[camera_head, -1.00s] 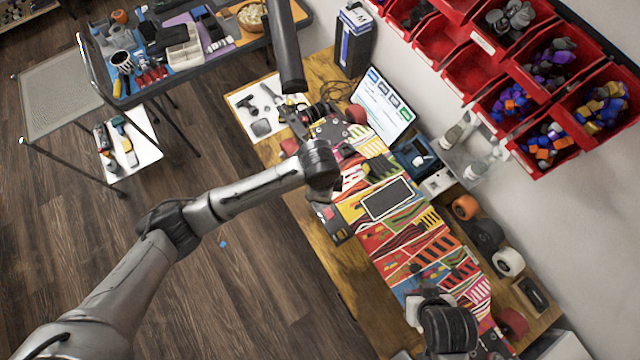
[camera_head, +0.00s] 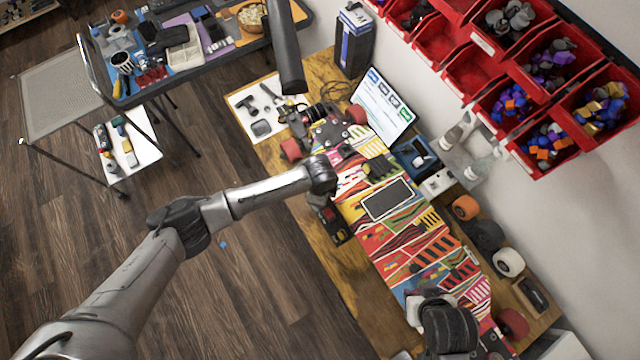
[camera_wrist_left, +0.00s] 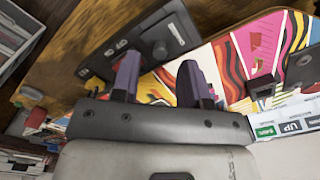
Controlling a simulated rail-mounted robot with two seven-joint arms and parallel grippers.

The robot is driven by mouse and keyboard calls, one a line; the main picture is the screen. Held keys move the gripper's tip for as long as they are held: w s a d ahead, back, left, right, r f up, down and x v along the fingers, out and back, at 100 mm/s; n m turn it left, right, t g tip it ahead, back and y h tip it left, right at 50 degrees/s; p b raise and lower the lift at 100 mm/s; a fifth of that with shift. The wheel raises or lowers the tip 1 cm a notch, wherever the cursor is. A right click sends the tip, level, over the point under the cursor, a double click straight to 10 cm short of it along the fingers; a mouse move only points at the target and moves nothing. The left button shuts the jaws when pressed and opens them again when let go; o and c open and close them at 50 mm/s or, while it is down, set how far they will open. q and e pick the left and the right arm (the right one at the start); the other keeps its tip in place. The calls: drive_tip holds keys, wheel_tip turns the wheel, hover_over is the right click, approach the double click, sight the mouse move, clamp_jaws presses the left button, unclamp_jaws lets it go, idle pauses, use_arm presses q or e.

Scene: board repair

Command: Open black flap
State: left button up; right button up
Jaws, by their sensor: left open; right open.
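A dark rectangular panel with a pale edge (camera_head: 388,199), which looks like the black flap, lies flat on the colourful skateboard deck (camera_head: 420,240). It looks closed. My left arm ends just left of the deck, above a black device; its fingers are hard to make out in the head view. In the left wrist view my left gripper (camera_wrist_left: 160,82) is open, with two purple fingers apart and nothing between them. The black device with a knob (camera_wrist_left: 150,40) lies just beyond the fingers. My right gripper (camera_head: 428,300) is open over the near end of the deck, partly hidden by its wrist.
The black device (camera_head: 332,222) sits at the deck's left edge on the wooden bench (camera_head: 335,270). A tablet screen (camera_head: 382,108) stands behind the deck. Loose wheels (camera_head: 465,207) lie to the right. Red bins (camera_head: 550,140) hang on the wall.

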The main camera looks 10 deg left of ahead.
use_arm(q)
drive_tip(key=shift+f, duration=1.15)
drive_tip(key=shift+c, duration=0.4)
clamp_jaws()
